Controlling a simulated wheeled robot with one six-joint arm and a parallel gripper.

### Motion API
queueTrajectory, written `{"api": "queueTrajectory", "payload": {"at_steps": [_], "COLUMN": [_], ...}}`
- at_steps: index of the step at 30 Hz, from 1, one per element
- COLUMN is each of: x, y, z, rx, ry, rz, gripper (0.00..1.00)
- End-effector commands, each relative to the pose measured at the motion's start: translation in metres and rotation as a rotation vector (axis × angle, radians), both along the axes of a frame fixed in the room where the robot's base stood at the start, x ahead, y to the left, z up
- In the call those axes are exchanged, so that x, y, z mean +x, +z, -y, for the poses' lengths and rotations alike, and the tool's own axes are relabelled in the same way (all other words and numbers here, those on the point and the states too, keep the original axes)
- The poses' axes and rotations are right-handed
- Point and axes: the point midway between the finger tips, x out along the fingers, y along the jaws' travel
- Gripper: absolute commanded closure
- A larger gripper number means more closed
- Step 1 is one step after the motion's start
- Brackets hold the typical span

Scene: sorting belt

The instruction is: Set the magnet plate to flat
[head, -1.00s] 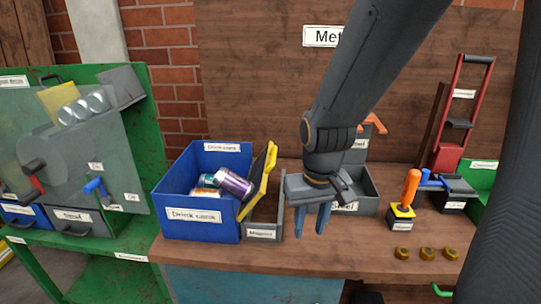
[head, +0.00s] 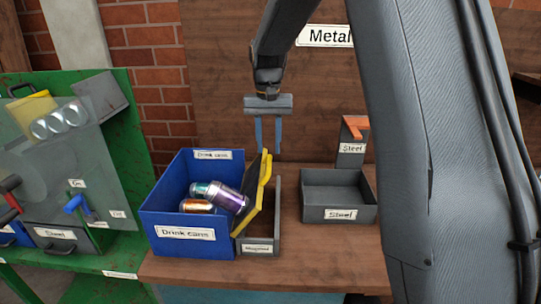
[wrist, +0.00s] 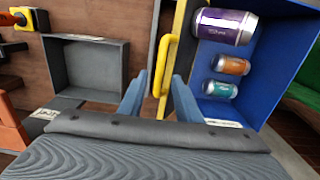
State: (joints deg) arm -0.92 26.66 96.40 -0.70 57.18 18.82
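The magnet plate (head: 252,206) is a dark panel with a yellow edge and a yellow handle (head: 264,178). It stands steeply tilted in a narrow grey holder (head: 262,250), between the blue drink-cans bin and the open table. My gripper (head: 267,152) points down just above and behind the plate's top, its two blue fingers apart and empty. In the wrist view the yellow handle (wrist: 164,62) lies between or just beyond the fingertips (wrist: 159,76). I cannot tell whether a finger touches it.
The blue bin (head: 185,236) holds several cans right beside the plate. A grey steel tray (head: 340,214) stands to the right, with a steel-labelled block and orange lever (head: 354,124) behind it. A wooden Metal board rises behind. Bare table (head: 320,260) lies in front of the tray.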

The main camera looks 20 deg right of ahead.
Motion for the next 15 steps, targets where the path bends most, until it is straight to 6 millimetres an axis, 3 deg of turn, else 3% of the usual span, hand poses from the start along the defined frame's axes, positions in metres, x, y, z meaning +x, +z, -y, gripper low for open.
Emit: {"api": "queueTrajectory", "payload": {"at_steps": [9, 15], "x": [-0.001, -0.001], "y": [-0.043, -0.051], "z": [0.000, 0.002], "rx": [0.000, 0.000], "ry": [0.001, -0.001], "rz": [-0.002, 0.000], "gripper": [0.69, 0.69]}}
